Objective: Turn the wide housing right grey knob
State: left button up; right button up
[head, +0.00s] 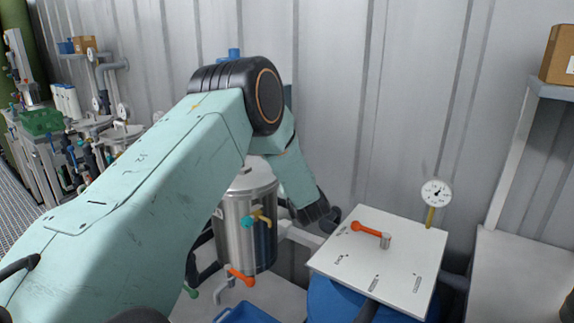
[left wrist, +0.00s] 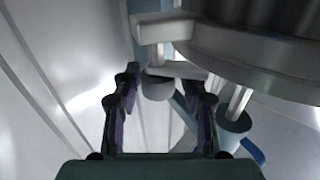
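The wide housing is a steel vessel (head: 240,228), partly hidden behind my left arm in the head view. Its curved steel body (left wrist: 265,45) fills the upper right of the left wrist view. A grey knob (left wrist: 156,86) hangs below a pale block there. My left gripper (left wrist: 160,78) is open, its two dark fingers apart on either side of the knob. I cannot tell whether they touch it. My right gripper is in neither view.
A white panel (head: 350,263) with an orange lever (head: 368,230) and a gauge (head: 436,192) stands to the right. Another grey fitting (left wrist: 234,124) with a blue handle (left wrist: 253,151) is near the right finger. A corrugated wall (head: 340,100) stands close behind.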

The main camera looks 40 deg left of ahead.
pick_arm(q)
jog(key=shift+d, duration=0.15)
jog(key=c, duration=0.3)
grip_shut()
jog(key=shift+r, duration=0.1)
jog(key=m+t+h+p, duration=0.3)
jog(key=shift+s, duration=0.1)
jog(key=shift+m+t+h+p, duration=1.3)
jog(key=shift+m+h, duration=0.1)
jog(key=shift+h, duration=0.5)
jog(key=o, duration=0.6)
grip_release()
